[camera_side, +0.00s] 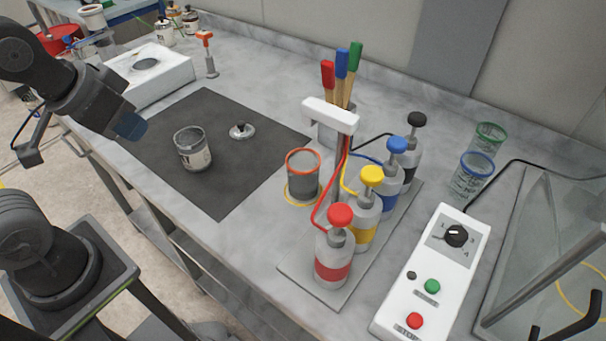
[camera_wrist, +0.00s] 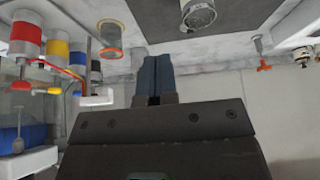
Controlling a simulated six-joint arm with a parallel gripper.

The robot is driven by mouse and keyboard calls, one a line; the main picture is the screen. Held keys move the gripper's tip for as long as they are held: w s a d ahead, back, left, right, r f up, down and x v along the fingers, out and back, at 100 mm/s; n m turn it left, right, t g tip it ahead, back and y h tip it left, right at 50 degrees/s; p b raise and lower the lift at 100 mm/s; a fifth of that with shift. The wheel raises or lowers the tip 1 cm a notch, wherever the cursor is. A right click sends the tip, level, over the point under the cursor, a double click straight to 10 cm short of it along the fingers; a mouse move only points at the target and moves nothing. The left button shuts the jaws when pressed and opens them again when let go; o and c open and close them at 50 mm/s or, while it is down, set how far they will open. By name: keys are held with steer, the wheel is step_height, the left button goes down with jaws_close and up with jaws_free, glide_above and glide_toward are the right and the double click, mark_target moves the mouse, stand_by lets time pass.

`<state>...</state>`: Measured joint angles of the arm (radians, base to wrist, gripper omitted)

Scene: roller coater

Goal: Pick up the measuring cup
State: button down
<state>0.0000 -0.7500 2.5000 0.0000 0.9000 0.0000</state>
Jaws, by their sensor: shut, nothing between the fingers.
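A grey measuring cup with a red-orange rim (camera_side: 303,178) stands upright under the white spout head of the paint dispenser. It also shows in the wrist view, upper left of centre (camera_wrist: 110,36). My gripper (camera_side: 130,125) is high at the left in the side view, well apart from the cup. In the wrist view, the blue fingers of my gripper (camera_wrist: 155,75) are together and hold nothing. Two more clear cups, one with a green rim (camera_side: 487,139) and one with a blue rim (camera_side: 471,176), stand at the back right.
An open grey can (camera_side: 194,150) and a small lid (camera_side: 241,131) are on the dark mat (camera_side: 215,195). Pump bottles, brushes and the white dispenser head (camera_side: 331,115) crowd the measuring cup's right side. A white control box (camera_side: 440,275) is at the front right. The mat is mostly bare.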

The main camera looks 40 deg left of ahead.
steer(key=shift+c, duration=0.8)
jaws_free()
